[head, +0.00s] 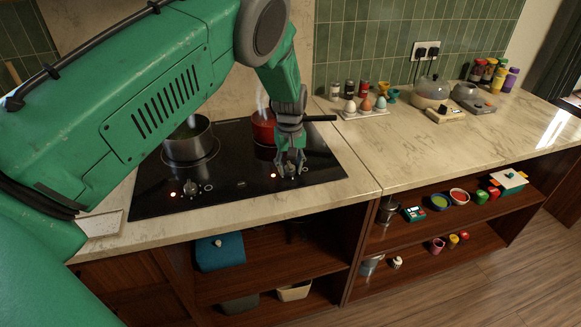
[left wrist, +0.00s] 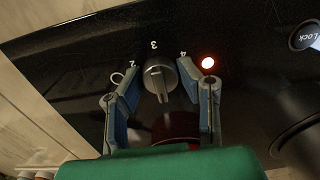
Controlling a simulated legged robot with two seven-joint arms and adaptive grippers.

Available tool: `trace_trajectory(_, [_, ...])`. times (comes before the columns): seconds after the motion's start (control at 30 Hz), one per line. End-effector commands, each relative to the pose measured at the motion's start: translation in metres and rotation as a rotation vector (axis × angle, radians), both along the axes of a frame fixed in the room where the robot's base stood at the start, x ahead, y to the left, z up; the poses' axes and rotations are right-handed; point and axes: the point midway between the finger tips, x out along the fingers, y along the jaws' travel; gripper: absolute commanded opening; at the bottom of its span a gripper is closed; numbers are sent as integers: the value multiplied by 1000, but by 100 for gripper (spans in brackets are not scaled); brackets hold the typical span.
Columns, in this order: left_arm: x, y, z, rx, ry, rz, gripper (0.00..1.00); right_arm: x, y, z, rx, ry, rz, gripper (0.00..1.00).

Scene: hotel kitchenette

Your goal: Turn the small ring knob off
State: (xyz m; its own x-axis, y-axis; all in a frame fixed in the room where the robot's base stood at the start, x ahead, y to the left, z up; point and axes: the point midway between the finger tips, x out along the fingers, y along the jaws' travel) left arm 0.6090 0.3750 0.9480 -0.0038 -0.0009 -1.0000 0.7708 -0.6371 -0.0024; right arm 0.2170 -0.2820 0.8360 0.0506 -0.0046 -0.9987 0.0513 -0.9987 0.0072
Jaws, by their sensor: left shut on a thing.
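The hob knob (left wrist: 158,84) is dark grey and round with a raised grip bar. It sits on the black glass cooktop (head: 235,180), with the numbers 2, 3 and 4 around it in the left wrist view. My left gripper (head: 290,164) reaches down at the front right of the cooktop. Its two fingers (left wrist: 160,74) are shut on this knob, one on each side. A lit red lamp (left wrist: 208,63) glows beside the knob; it also shows in the head view (head: 273,175). My right gripper is not in view.
A red pot (head: 263,125) with a black handle (head: 320,118) stands just behind my gripper. Another knob (head: 190,188) and lit lamp (head: 172,194) are at front left. The marble counter (head: 400,150) is largely clear.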

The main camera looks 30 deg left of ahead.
Motion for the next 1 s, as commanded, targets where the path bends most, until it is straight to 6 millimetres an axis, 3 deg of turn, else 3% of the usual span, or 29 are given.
trace_trajectory(0.07, [-1, 0, -1, 0, 1, 1, 2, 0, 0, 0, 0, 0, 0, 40])
trace_trajectory(0.1, [-1, 0, -1, -1, 1, 1, 38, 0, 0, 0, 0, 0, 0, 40])
trace_trajectory(0.13, [0, 0, -1, 0, 0, 1, 49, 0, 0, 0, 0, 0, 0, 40])
trace_trajectory(0.17, [0, 0, -1, 0, 0, 1, 51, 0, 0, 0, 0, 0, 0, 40])
trace_trajectory(0.57, [1, 1, 9, 1, -6, -1, 51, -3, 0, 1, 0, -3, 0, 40])
trace_trajectory(1.0, [2, 1, 93, 0, -5, 0, 51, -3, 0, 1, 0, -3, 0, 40])
